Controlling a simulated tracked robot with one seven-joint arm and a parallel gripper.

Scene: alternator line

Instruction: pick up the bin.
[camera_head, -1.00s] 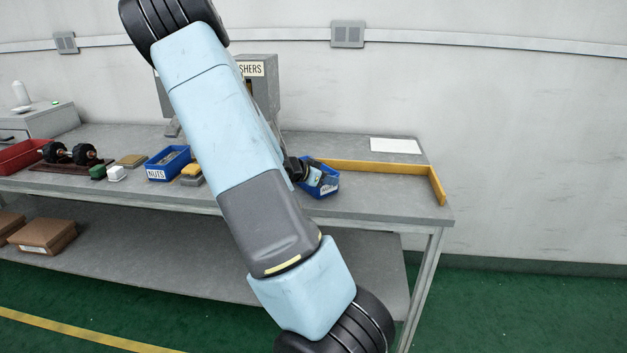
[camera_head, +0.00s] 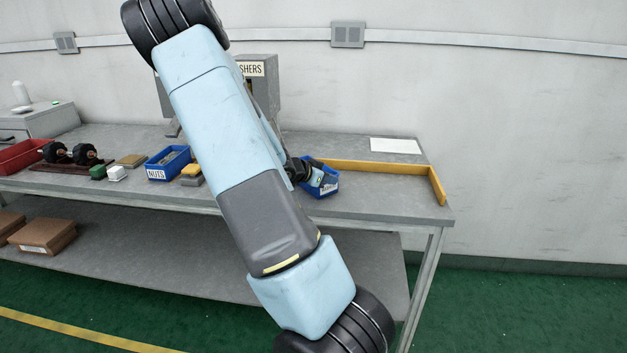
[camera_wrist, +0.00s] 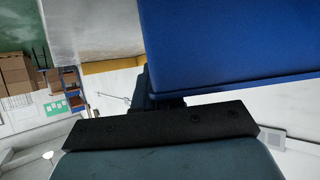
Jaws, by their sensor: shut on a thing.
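A small blue bin (camera_head: 327,188) with a white label stands at the right part of the workbench, in front of the yellow rail. My gripper (camera_head: 313,176) is at its left side and is shut on it. My arm covers part of the view beside it. In the wrist view the bin's blue wall (camera_wrist: 235,45) fills the upper right, close to the gripper. The fingertips are mostly hidden there, and I cannot tell whether the bin is clear of the bench.
The grey bench (camera_head: 385,205) is clear to the right, bounded by a yellow rail (camera_head: 437,185). A second blue bin labelled NUTS (camera_head: 157,174) and small blocks (camera_head: 191,170) stand left of my arm. A grey WASHERS cabinet (camera_head: 265,90) is behind it.

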